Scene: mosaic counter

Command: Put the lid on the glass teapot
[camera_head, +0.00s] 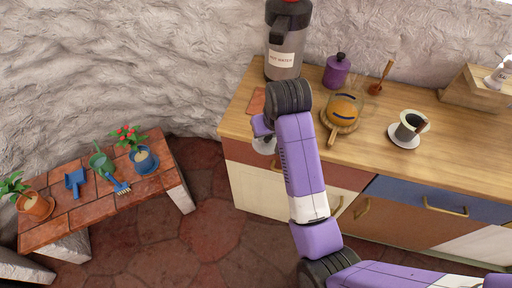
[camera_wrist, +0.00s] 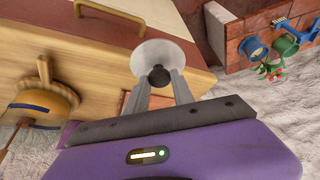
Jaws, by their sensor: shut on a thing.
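My gripper (camera_wrist: 159,84) is shut on the dark knob of a pale round lid (camera_wrist: 167,60) in the wrist view. The lid also shows in the head view (camera_head: 264,147), partly hidden by my arm, held off the left front edge of the counter. The glass teapot (camera_head: 343,109), with amber contents and a dark blue band, stands on a round wooden board (camera_head: 332,137) to the right of my gripper. The teapot shows at the left of the wrist view (camera_wrist: 36,107), apart from the lid. Its opening is hard to make out.
A hot water dispenser (camera_head: 284,55) stands behind my arm. A purple jar (camera_head: 337,71) and a wooden dipper (camera_head: 381,78) are behind the teapot; a cup on a saucer (camera_head: 404,142) is to its right. A low brick bench (camera_head: 95,207) with plants stands at left.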

